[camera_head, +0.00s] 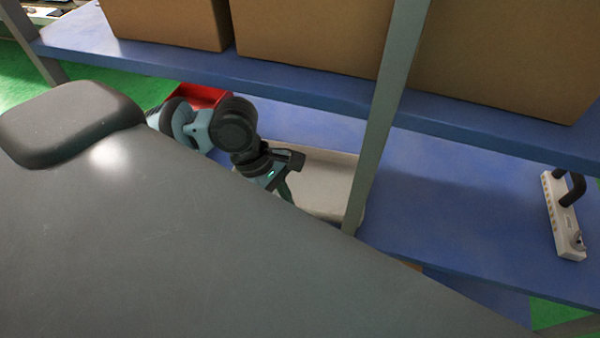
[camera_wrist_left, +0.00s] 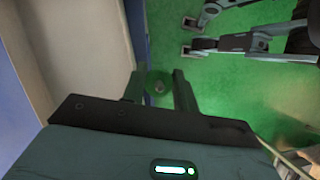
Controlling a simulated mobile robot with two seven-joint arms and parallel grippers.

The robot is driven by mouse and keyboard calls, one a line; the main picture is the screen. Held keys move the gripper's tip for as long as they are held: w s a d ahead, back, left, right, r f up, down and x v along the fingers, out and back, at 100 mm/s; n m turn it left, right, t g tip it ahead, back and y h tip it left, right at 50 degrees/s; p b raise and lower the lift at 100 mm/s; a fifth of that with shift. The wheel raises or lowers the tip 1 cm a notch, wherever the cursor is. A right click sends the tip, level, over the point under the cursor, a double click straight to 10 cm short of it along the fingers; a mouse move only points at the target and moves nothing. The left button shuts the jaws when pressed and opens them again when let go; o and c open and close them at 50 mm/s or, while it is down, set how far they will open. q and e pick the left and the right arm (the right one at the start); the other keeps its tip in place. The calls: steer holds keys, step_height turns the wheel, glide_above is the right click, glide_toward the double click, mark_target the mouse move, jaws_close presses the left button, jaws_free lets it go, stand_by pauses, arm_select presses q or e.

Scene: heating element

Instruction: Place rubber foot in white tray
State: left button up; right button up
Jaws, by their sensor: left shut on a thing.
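The white tray (camera_head: 325,182) lies on the lower blue shelf, partly hidden by my left arm and a grey post. Its pale wall fills the left of the left wrist view (camera_wrist_left: 80,45). My left gripper (camera_head: 285,190) is at the tray's left part in the head view; its fingers also show in the left wrist view (camera_wrist_left: 160,90). It is shut on a small, dark, round piece (camera_wrist_left: 159,87), apparently the rubber foot, with a lighter centre. The wrist view shows this piece beside the tray wall, against green floor. My right gripper is not in view.
A red bin (camera_head: 200,95) stands behind my left arm. A grey upright post (camera_head: 375,130) crosses in front of the tray. Cardboard boxes (camera_head: 310,35) stand on the upper shelf.

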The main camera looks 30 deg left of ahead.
arm_select(q)
steer(key=w+a, duration=0.1)
steer(key=w, duration=0.7)
steer(key=w+a+f, duration=0.1)
steer(key=w, duration=0.3)
steer(key=shift+a, duration=0.35)
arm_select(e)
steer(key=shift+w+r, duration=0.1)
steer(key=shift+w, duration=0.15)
arm_select(q)
steer(key=shift+f, duration=0.15)
steer(key=shift+f, duration=1.65)
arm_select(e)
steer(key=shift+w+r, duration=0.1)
arm_select(q)
steer(key=shift+f, duration=0.15)
steer(key=o, duration=1)
steer(key=shift+c, duration=0.2)
